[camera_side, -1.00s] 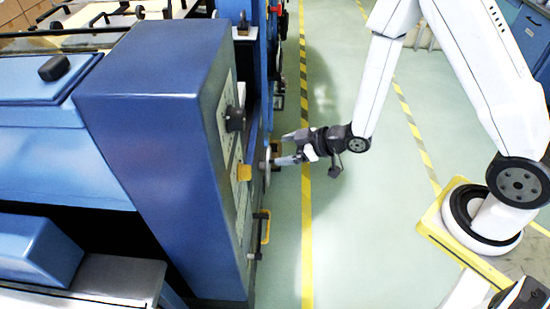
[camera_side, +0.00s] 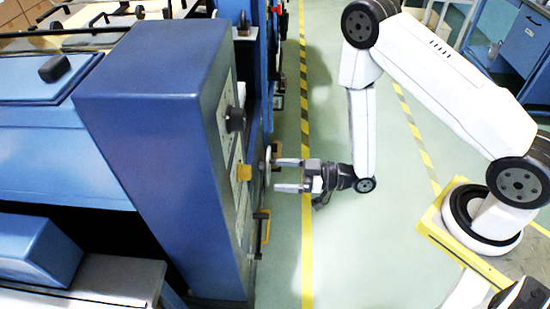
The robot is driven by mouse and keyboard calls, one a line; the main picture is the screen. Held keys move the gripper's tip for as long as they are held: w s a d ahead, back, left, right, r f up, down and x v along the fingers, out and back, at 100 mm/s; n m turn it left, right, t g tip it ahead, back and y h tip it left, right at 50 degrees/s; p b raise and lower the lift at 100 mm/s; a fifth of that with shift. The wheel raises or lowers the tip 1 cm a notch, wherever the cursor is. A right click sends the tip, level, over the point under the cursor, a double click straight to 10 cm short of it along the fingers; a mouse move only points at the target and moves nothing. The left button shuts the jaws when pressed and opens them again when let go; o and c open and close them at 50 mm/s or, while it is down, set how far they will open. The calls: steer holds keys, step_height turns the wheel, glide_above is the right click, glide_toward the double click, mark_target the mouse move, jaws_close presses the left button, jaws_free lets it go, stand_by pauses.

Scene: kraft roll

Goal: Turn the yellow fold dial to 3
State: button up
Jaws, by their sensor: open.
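The yellow dial (camera_side: 243,172) is a small yellow piece on the side panel of the blue machine, below a black knob (camera_side: 236,118). Its number marks are too small to read. My gripper (camera_side: 277,175) is open and empty, to the right of the panel. Its two fingers point left toward the machine, one above the other in the picture. The fingertips are close to the panel, a little right of the yellow dial, and do not appear to touch it.
A pale disc (camera_side: 267,160) stands out near the upper fingertip.

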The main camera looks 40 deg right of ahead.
mark_target(245, 173)
steer(key=shift+w+a, duration=0.1)
steer(key=shift+a, duration=0.05)
steer(key=shift+x, duration=3.7)
jaws_close()
